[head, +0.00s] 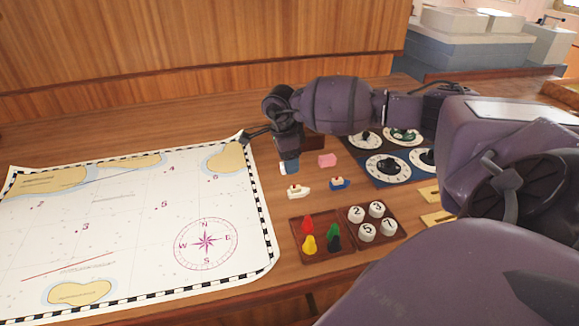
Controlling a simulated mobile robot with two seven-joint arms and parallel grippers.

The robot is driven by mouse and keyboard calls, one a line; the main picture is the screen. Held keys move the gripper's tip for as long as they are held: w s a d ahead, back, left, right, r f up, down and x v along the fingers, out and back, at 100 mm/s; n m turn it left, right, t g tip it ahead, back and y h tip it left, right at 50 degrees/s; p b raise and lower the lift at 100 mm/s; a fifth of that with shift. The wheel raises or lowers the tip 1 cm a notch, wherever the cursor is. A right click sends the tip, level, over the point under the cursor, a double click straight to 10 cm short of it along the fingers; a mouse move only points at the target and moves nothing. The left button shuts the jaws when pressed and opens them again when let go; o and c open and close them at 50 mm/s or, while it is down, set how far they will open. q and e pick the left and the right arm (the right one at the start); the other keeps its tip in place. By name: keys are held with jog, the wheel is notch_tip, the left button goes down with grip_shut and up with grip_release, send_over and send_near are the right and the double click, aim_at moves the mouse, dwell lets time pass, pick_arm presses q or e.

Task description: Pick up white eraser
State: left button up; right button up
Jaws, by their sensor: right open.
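A small white block with a bluish part, apparently the white eraser (284,168), lies on the wooden table to the right of the chart. My right gripper (286,153) reaches in from the right and is open. Its dark fingers are directly above and in front of the block and partly hide it. I cannot tell whether they touch it. A pink eraser (327,160) lies just to the right. My left gripper is not in view.
A white boat piece (299,192) and a blue boat piece (339,184) lie just nearer. A tray of coloured pawns (299,252) and a tray of numbered discs (386,238) stand in front. The chart (130,240) covers the left; dial boards (374,180) lie right.

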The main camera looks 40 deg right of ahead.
jog(key=shift+f, duration=0.5)
jog(key=shift+c, duration=0.4)
jog(key=c, duration=0.9)
jog(key=shift+r, duration=0.1)
notch_tip(320, 180, up, 20)
jog(key=shift+f, duration=0.1)
